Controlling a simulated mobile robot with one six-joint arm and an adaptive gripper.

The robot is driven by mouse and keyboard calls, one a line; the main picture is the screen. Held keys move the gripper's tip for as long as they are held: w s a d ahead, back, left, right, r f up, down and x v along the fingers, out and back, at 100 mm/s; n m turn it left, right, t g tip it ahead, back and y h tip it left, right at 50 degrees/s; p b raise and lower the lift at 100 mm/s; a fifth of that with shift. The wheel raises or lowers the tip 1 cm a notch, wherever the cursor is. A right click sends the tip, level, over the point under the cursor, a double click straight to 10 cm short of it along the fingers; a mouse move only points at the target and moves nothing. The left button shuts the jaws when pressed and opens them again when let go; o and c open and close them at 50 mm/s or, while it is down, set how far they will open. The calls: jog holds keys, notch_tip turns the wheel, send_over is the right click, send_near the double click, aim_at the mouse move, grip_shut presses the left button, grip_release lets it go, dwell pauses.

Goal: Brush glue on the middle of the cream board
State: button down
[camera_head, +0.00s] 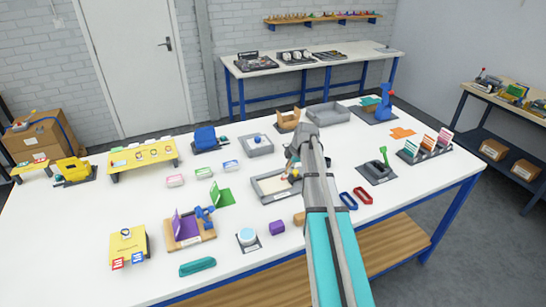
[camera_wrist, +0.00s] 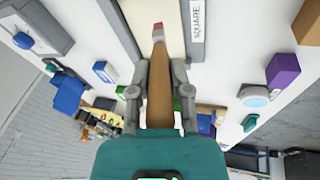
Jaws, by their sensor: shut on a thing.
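The cream board (camera_head: 267,186) lies in a grey-rimmed tray in the middle of the table, partly behind my arm. In the wrist view the board (camera_wrist: 173,18) is at the top, beside a strip lettered SQUARE (camera_wrist: 197,20). My gripper (camera_wrist: 158,88) is shut on a brush with a tan wooden handle (camera_wrist: 159,95). The brush's red tip (camera_wrist: 158,27) shows against the board; I cannot tell whether it touches. In the head view my gripper (camera_head: 293,160) is over the tray's far right part, and the brush is mostly hidden.
A round dish with a pale blue top (camera_head: 247,236) and a purple block (camera_head: 277,228) stand in front of the tray. Red and blue rings (camera_head: 355,198) lie right of my arm.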

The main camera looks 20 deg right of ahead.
jog(key=w+a+r+p, duration=0.2)
jog(key=a+r+p, duration=0.2)
jog(key=a, duration=0.2)
jog(key=shift+w+a+r, duration=0.2)
jog(key=shift+a+r, duration=0.15)
